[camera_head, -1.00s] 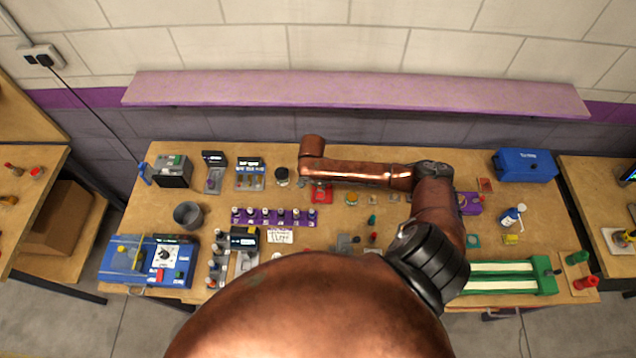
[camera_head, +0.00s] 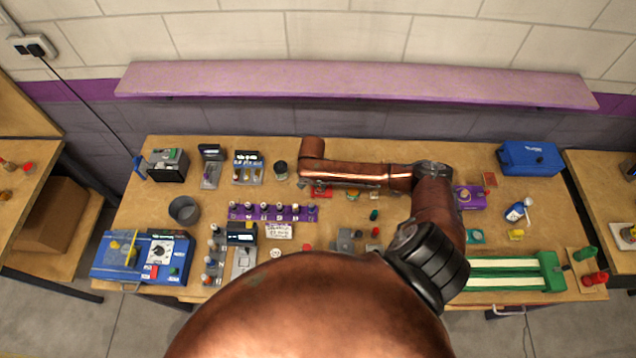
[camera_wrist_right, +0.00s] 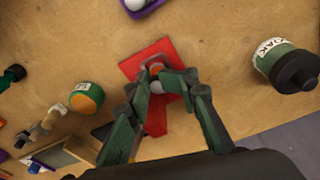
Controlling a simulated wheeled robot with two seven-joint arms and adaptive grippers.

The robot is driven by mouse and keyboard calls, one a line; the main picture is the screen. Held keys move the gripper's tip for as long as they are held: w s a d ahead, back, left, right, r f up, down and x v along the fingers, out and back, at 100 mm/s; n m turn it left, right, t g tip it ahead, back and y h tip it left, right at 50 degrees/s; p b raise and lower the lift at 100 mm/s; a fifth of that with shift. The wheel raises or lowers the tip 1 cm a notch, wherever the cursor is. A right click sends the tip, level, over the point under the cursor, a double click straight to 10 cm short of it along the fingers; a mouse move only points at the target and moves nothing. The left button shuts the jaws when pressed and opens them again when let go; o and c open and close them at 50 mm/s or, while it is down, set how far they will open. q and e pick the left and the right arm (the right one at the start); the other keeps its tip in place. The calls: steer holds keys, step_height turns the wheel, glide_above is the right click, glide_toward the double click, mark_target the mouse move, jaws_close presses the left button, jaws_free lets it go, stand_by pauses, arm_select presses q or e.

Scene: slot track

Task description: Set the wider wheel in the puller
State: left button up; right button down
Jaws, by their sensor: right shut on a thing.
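My right gripper (camera_wrist_right: 171,82) is pointed down, its two dark green fingers closed around a small round grey and orange piece (camera_wrist_right: 156,86), which looks like the wheel. It is over the red puller (camera_wrist_right: 150,60), a flat red piece on the wooden bench. The fingers hide part of the wheel, so I cannot tell whether it is seated or just above. In the head view the red puller (camera_head: 321,192) shows under my copper forearm, which covers the gripper's fingers. My left gripper is not in view.
Near the gripper stand a labelled dark bottle (camera_wrist_right: 285,65) and an orange and green round piece (camera_wrist_right: 86,97). A purple rack (camera_head: 273,213) is left of the puller in the head view. A purple box (camera_head: 468,197) and green track (camera_head: 510,273) are to the right.

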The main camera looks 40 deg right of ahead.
stand_by(0.4)
steer(key=c, duration=1.5)
jaws_free()
steer(key=shift+f, duration=0.1)
steer(key=r, duration=0.4)
steer(key=a+r, duration=0.1)
steer(key=r, duration=0.7)
steer(key=shift+s+a, duration=0.3)
steer(key=shift+s, duration=0.05)
